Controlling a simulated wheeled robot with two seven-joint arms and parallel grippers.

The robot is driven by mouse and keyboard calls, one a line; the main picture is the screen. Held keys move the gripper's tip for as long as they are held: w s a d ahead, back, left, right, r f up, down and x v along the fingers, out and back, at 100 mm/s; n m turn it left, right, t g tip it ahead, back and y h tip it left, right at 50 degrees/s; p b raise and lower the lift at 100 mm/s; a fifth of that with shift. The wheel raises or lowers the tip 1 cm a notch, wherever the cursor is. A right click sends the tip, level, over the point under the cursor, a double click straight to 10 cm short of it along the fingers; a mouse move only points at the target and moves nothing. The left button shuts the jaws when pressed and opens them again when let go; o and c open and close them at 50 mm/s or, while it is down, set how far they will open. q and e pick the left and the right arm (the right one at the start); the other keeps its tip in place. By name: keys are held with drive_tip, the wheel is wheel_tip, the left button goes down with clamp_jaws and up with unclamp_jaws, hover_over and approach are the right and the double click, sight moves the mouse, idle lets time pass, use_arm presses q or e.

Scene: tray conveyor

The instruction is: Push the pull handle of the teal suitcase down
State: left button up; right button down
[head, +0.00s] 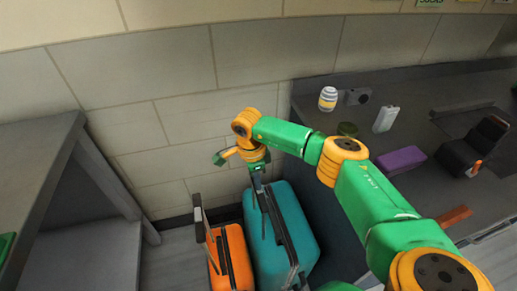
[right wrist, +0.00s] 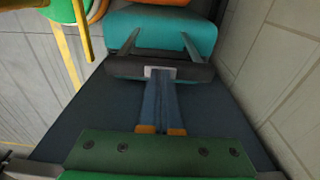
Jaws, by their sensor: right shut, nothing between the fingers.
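The teal suitcase (head: 296,222) stands upright on the floor by the tiled wall, beside an orange suitcase. In the right wrist view its teal shell (right wrist: 190,32) is at the top. Its pull handle is a dark crossbar (right wrist: 120,68) on two rods, standing a little out from the shell. My right gripper (head: 258,184) is above the teal suitcase, pointing down. In the right wrist view its closed, empty fingertips (right wrist: 160,73) overlap the middle of the crossbar. They look to be at or touching it; exact contact is unclear. My left gripper is not in view.
The orange suitcase (head: 237,249) stands close on the left, with its own handle (head: 198,211) raised. A grey counter (head: 360,135) on the right holds a jar (head: 328,99), a purple box (head: 401,160) and other items. A grey shelf (head: 90,250) stands at left.

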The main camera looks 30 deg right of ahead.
drive_tip(key=b, duration=1.2)
hover_over(258, 223)
wheel_tip(258, 223, down, 15)
wheel_tip(258, 223, down, 3)
drive_tip(key=b, duration=0.2)
drive_tip(key=shift+w+b, duration=0.1)
drive_tip(key=shift+b, duration=0.25)
drive_tip(key=shift+r, duration=0.2)
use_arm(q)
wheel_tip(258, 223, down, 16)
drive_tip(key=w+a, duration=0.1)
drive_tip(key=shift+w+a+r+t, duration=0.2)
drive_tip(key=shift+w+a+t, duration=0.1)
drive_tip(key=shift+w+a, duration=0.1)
use_arm(e)
drive_tip(key=a, duration=0.2)
drive_tip(key=a+r, duration=0.1)
drive_tip(key=shift+w, duration=0.4)
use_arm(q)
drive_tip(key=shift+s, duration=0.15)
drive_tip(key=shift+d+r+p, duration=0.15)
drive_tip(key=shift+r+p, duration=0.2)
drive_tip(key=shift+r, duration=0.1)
use_arm(e)
wheel_tip(258, 223, up, 7)
drive_tip(key=shift+a, duration=0.3)
